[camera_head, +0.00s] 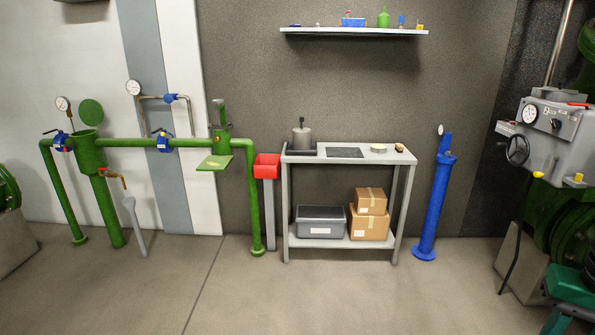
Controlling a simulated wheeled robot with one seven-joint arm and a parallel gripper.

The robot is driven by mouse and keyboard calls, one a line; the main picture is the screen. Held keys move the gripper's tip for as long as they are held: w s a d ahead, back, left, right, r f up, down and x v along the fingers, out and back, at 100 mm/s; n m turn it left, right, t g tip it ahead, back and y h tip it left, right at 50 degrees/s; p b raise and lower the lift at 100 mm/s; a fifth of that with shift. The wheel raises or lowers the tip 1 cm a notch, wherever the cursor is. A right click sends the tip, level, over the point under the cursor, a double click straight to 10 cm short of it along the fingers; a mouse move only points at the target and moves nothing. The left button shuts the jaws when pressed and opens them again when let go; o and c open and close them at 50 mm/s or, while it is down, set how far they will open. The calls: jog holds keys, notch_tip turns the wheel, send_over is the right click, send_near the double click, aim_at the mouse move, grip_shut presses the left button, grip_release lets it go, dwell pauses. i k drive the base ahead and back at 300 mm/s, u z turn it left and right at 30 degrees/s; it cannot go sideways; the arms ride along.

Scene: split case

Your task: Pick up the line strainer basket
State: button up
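A grey cylinder with a thin dark upright handle (302,139) stands upright at the left end of the bench top, in or on a dark shallow tray (325,150). It looks like the strainer basket, but it is too small to make out any mesh. On the left, a green upright pipe vessel (92,158) has a round green disc (91,112) standing above its top, like a raised lid. The inside of the vessel is hidden. My gripper is not in view.
The grey bench (397,160) also bears a dark mat (345,152) and small round items. Boxes (369,222) and a grey bin (320,222) sit below. A red box (267,166) and a blue post (436,200) flank it. The floor in front is clear.

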aim_at(302, 136)
jog(key=u, duration=0.15)
jog(key=i, duration=2.35)
jog(key=z, duration=0.4)
jog(key=i, duration=1.1)
jog(key=z, duration=0.25)
